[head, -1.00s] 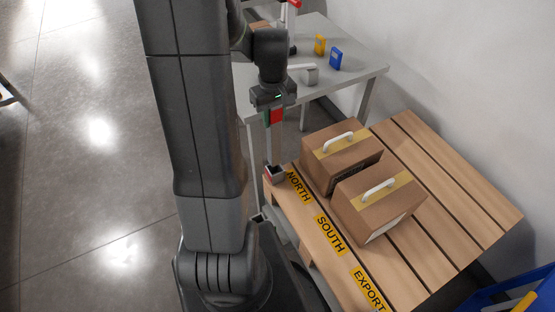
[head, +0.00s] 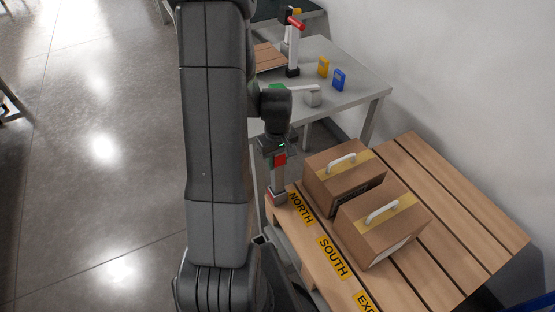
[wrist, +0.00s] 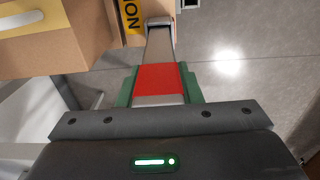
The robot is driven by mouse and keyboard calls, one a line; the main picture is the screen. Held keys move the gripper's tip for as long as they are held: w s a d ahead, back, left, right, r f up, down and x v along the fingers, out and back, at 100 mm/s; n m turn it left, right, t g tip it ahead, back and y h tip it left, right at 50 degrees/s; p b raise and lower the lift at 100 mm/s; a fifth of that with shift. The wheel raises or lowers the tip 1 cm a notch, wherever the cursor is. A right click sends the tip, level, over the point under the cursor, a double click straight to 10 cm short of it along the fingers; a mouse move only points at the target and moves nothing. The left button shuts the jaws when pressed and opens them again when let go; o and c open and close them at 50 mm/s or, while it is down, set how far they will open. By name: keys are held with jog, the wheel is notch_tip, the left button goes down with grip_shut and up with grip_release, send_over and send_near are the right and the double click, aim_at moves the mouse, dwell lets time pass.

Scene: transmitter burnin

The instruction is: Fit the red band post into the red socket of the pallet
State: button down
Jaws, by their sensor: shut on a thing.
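My gripper (head: 274,158) is shut on the pale grey post (head: 277,180) at its red band (head: 280,160). In the wrist view the red band (wrist: 160,78) sits between the green fingers of my gripper (wrist: 160,88), and the post (wrist: 160,48) runs away to the socket. The red socket (head: 271,199) is at the pallet's near left corner, by the NORTH label. The post looks about upright, and its lower end meets the socket (wrist: 160,20). The post hides the opening, so I cannot tell how deep the end sits.
The wooden pallet (head: 455,218) carries two cardboard boxes (head: 343,177) (head: 383,225) with white handles, close right of my gripper. Behind, a grey table (head: 350,99) holds a yellow item (head: 323,67), a blue item (head: 339,80) and a red-topped post (head: 294,50). Open floor lies left.

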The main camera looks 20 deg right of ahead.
jog(key=shift+f, duration=0.1)
jog(key=c, duration=1)
grip_release()
jog(key=shift+c, duration=0.2)
notch_tip(320, 180, up, 12)
jog(key=shift+r+p, duration=0.15)
jog(key=shift+p, duration=0.3)
